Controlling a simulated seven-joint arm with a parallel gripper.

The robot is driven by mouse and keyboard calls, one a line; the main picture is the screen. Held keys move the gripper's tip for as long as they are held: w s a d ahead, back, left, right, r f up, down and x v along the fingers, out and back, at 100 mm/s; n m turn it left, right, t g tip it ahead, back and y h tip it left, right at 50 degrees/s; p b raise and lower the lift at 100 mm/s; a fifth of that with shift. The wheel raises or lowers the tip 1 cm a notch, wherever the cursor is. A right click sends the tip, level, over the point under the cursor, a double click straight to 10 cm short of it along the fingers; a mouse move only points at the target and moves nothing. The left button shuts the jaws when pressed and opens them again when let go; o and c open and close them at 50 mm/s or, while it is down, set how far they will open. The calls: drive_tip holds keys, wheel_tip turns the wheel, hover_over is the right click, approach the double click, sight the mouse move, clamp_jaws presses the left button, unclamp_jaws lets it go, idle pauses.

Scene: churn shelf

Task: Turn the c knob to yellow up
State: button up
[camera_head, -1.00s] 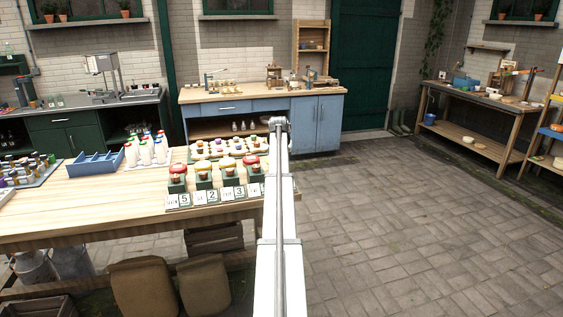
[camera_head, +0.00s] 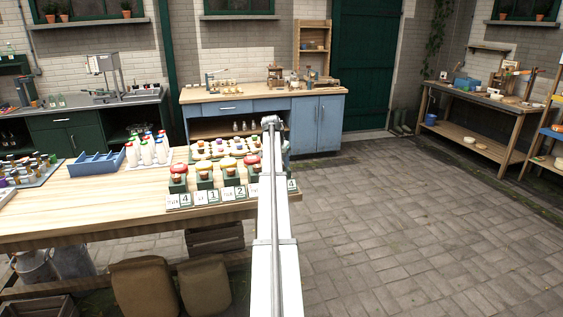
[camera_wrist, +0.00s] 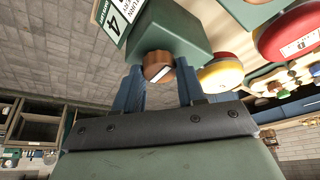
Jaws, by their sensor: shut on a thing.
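In the wrist view, a copper-brown knob (camera_wrist: 154,62) with a pale mark sits on the front of a green block (camera_wrist: 172,32). My gripper (camera_wrist: 158,78) has its two blue fingers on either side of the knob, shut on it. A card beside the block reads 4 and "TURN"; its smaller print is not legible. In the head view, a row of green blocks with knobs and red or yellow domes (camera_head: 204,164) stands on the wooden table. My arm hides the right end of the row and the gripper. I cannot read a letter c on any knob.
Number cards (camera_head: 212,194) stand along the table's front edge before the blocks. Small coloured pieces lie behind the domes. A blue tray (camera_head: 97,163) and white bottles (camera_head: 147,151) are further left. The floor to the right is clear.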

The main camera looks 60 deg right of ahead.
drive_tip(key=o, duration=1)
drive_tip(key=shift+o, duration=0.2)
drive_tip(key=shift+r, duration=0.1)
drive_tip(key=v, duration=1.3)
drive_tip(key=shift+a+r, duration=0.2)
